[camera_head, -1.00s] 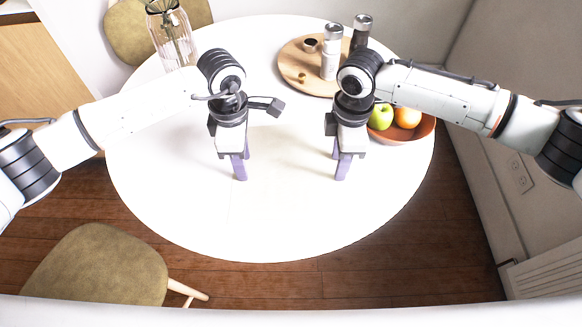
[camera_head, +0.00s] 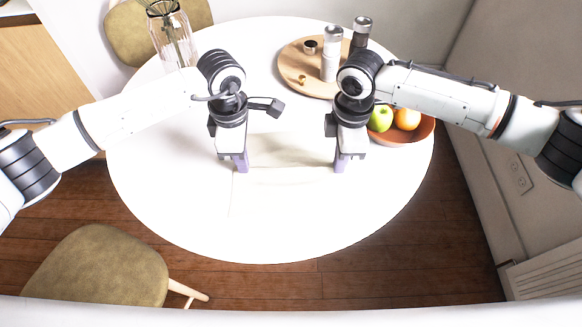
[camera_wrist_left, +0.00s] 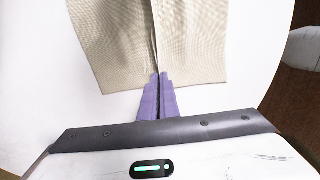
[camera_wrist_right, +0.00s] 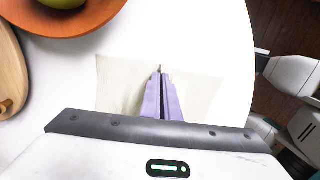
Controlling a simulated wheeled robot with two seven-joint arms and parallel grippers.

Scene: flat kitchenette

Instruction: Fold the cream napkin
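The cream napkin (camera_head: 288,152) lies on the white round table between my grippers, pale and hard to tell from the tabletop. A raised edge of it runs between the two fingertips. My left gripper (camera_head: 243,170) is shut on the napkin; in the left wrist view the cloth (camera_wrist_left: 110,50) rises in a ridge at the fingertips (camera_wrist_left: 160,76). My right gripper (camera_head: 341,170) is shut on the napkin's other side; in the right wrist view the cloth (camera_wrist_right: 115,82) peaks at the fingertips (camera_wrist_right: 161,73). The pinched cloth itself is mostly hidden by the fingers.
An orange bowl (camera_head: 410,137) of fruit stands just right of my right gripper. A round wooden board (camera_head: 297,72) with shakers is at the back. A glass vase (camera_head: 172,40) stands at the back left. The table (camera_head: 290,235) is clear in front.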

